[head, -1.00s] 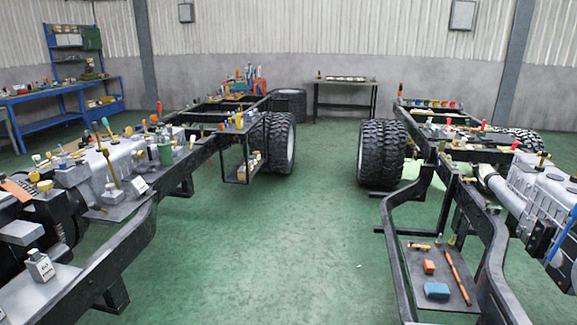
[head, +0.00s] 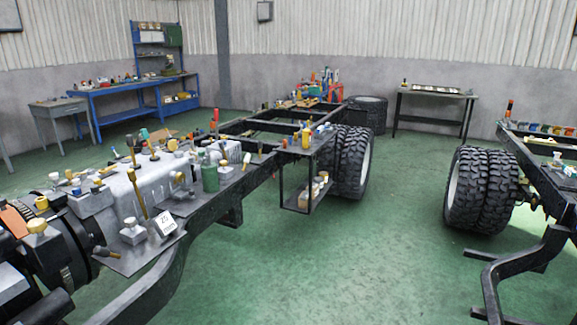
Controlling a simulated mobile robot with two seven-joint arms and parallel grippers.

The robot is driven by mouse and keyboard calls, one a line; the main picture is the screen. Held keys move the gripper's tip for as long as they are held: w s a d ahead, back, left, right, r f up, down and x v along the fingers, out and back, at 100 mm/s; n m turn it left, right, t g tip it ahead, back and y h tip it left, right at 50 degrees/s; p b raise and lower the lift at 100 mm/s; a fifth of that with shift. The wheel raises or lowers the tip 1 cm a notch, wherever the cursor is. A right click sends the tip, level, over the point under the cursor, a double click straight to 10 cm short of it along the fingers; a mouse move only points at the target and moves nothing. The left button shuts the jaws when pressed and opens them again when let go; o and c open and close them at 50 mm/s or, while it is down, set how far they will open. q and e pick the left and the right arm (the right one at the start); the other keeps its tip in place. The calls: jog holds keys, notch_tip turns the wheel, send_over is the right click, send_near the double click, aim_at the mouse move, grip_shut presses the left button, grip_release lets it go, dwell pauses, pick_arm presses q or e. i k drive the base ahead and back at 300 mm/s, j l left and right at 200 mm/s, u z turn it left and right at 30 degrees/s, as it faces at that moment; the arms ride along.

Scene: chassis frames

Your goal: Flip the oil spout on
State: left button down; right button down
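I cannot single out the oil spout among the many small parts in the head view. A dark green bottle or can (head: 210,178) stands upright on the left chassis frame, beside the grey engine block (head: 135,190). A tall brass-coloured rod (head: 138,190) rises from a small dark shelf (head: 130,258) in front of the engine. A small silvery block with a pale top (head: 132,233) sits on this shelf. Neither of my grippers is in view.
Large tyres (head: 350,165) are on the left chassis, and more (head: 482,190) on the right one. A blue workbench (head: 130,88) stands at the back left. The green floor (head: 350,255) between the chassis is clear.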

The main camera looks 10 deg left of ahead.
aim_at(196, 153)
jog(key=i+l, duration=0.15)
jog(key=i, duration=1.45)
jog(key=i+l+u, duration=0.1)
jog(key=i+u, duration=0.3)
jog(key=i+l+u, duration=0.25)
jog(key=i+u, duration=0.15)
jog(key=i+l+u, duration=0.4)
